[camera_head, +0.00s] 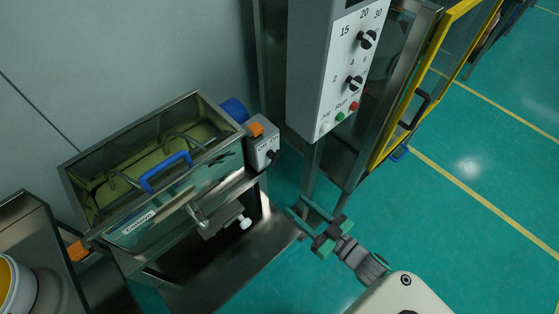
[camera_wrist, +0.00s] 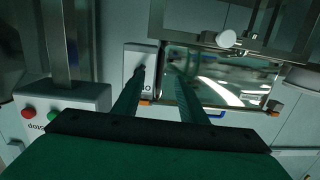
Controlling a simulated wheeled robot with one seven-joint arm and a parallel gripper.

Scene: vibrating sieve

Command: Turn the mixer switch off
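The mixer (camera_head: 150,170) is a metal trough with a hinged clear lid and blue handle, at the left in the head view. Its grey switch box (camera_head: 262,146) is at the right end, with an OFF/ON label and a black rotary knob (camera_head: 272,157). My gripper (camera_head: 298,207) is to the right of and nearer than the box, apart from it, fingers spread and empty. In the wrist view my gripper (camera_wrist: 158,74) points toward the scene, and the switch box (camera_wrist: 133,60) is behind the left finger's tip, which partly hides the knob. The knob's exact setting is unclear.
A tall grey control cabinet (camera_head: 312,75) with dials and red, green and white buttons stands just right of the switch box; its buttons also show in the wrist view (camera_wrist: 53,115). A yellow-framed door (camera_head: 415,100) is farther right. A metal bench (camera_head: 225,265) lies below.

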